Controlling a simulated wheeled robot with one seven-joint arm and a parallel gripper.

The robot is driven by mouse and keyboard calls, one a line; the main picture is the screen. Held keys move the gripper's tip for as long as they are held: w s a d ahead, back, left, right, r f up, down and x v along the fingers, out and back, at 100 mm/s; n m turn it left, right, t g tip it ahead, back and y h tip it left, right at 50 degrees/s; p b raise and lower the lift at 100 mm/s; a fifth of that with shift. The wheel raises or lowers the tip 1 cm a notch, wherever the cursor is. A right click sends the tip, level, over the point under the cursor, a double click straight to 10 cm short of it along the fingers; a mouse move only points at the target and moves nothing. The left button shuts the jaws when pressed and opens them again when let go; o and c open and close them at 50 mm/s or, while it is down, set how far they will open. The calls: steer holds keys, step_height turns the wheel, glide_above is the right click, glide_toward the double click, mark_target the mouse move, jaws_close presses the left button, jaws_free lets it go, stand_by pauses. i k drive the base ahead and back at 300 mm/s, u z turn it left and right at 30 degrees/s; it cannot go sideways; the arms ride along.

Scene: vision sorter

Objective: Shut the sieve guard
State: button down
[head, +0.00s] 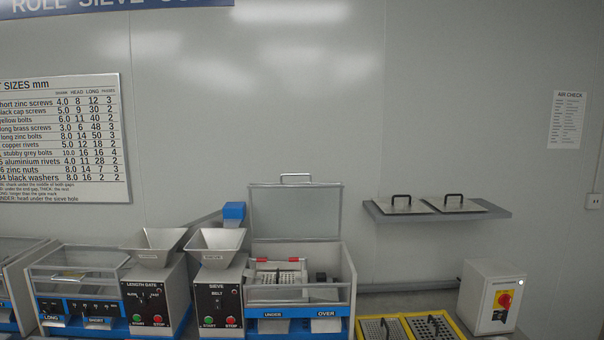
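The sieve guard (296,212) is a clear panel in a grey frame. It stands raised, near upright, at the back of the sieve box (343,277), with its handle (296,177) at the top. The box top is open. Inside it lies a perforated sieve plate (277,279) with red parts by its back edge. The sieve control unit (218,295) with a hopper (215,241) stands at the left of the box. My gripper is not in view.
The length gate unit (154,293) stands further left, with a clear-covered box (77,266) beside it. A wall shelf (385,216) at the right holds two handled plates. Yellow-edged trays (445,318) lie at the front right, near a switch box (488,295).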

mark_target(281, 184)
steer(key=u, duration=0.75)
steer(key=i, duration=1.2)
steer(key=z, duration=0.2)
